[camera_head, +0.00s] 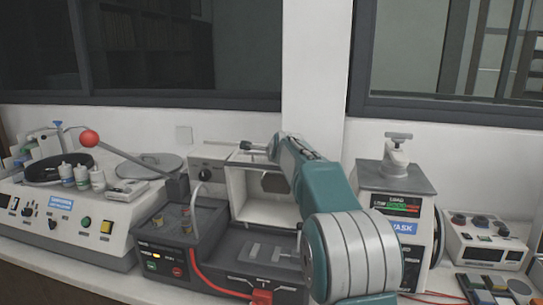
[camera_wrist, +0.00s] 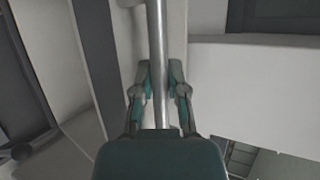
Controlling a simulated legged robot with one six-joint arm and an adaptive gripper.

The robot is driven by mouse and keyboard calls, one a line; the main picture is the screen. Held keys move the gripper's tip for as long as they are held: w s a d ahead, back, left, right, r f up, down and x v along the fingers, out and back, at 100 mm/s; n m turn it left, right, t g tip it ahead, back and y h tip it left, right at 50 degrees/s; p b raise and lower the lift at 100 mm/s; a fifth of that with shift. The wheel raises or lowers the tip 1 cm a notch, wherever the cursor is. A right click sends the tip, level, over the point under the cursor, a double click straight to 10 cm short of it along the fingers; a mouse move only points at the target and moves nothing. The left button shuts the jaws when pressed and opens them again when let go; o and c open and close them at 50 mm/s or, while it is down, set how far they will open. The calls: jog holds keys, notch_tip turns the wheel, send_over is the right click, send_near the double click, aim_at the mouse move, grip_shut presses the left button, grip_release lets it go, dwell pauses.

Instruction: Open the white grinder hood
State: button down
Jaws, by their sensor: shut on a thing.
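The white grinder hood (camera_head: 240,190) is at the middle of the bench, above and behind the grinder's dark base (camera_head: 215,240). It appears raised, with its pale hollow inside facing forward. My gripper (camera_head: 256,149) is at the hood's upper edge, reached by my teal arm from the lower right. In the wrist view, my gripper (camera_wrist: 160,72) is shut on a round metal bar (camera_wrist: 157,35), which looks like the hood's handle and runs between the two fingers. My arm hides the hood's right side and part of the base.
A polishing machine (camera_head: 75,225) with a red ball lever (camera_head: 89,139) stands at left. A press with a display (camera_head: 398,195) stands close right of my arm. A control box (camera_head: 483,238) is at far right. A red cable (camera_head: 210,284) runs along the front. Windows are behind.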

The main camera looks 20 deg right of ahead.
jog(key=shift+r, duration=0.15)
jog(key=c, duration=0.6)
grip_release()
jog(key=shift+s+d, duration=0.1)
jog(key=shift+d, duration=0.05)
jog(key=shift+c, duration=0.2)
jog(key=v, duration=1.1)
jog(key=shift+s, duration=0.35)
jog(key=shift+r, duration=0.1)
